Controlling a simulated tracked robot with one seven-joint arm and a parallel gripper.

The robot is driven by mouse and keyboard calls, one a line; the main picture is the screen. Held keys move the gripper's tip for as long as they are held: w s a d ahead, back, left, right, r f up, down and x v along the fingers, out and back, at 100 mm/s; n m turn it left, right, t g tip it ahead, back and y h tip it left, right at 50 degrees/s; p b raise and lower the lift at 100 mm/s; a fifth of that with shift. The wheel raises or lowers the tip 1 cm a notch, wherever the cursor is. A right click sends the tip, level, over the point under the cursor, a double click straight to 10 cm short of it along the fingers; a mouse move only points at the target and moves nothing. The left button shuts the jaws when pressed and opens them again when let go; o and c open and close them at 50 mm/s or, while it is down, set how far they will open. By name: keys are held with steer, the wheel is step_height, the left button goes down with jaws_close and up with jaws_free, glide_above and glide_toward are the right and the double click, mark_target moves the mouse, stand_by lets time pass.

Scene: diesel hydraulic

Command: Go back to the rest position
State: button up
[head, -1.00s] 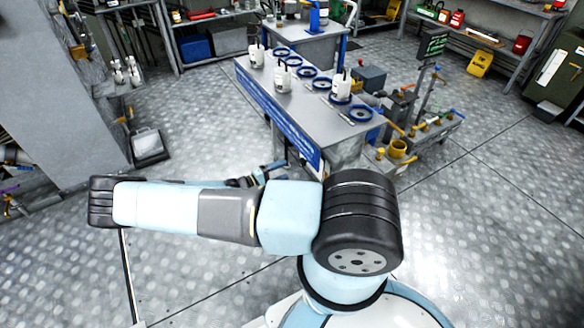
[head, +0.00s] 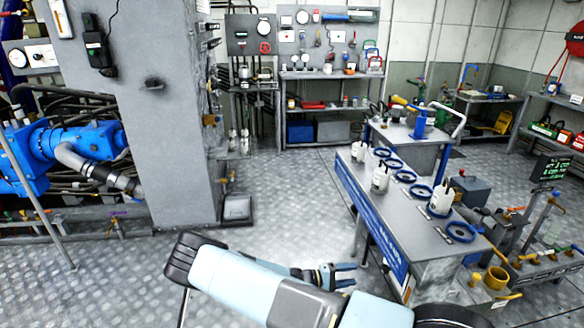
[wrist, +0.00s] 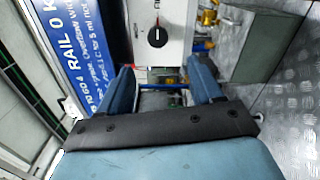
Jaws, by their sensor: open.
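My gripper (head: 338,276) shows in the head view at the lower middle, left of the near end of the grey workbench (head: 398,218). Its fingers are spread apart and nothing shows between them. In the wrist view my gripper (wrist: 168,82) has two blue fingers apart, with an empty gap. The bench's blue sign (wrist: 82,50) with white lettering and a pale panel with a black knob (wrist: 157,37) lie beyond the fingers. My arm is bent, its elbow toward the lower left of the head view.
White containers (head: 381,179) and blue rings (head: 405,176) stand on the bench. Valves and a yellow cup (head: 496,278) are at its right. A grey column (head: 172,110) and blue pump (head: 50,145) are at left. Floor (head: 285,190) between column and bench is clear.

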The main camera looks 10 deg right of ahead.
steer(key=s+a+r+m+g+y, duration=0.2)
steer(key=r+y, duration=0.5)
steer(key=r, duration=1.1)
steer(key=s+a+r+m+g+y, duration=0.1)
steer(key=s+a+r+m+y, duration=0.2)
steer(key=r+y, duration=1)
steer(key=s+r+n+t+h, duration=0.1)
steer(key=s+r+t, duration=0.3)
steer(key=s+r, duration=0.6)
steer(key=s+r+n+t+h, duration=0.1)
steer(key=s+r+t, duration=0.3)
steer(key=s+r, duration=0.6)
steer(key=shift+s+r+n, duration=0.3)
steer(key=shift+r, duration=3.1)
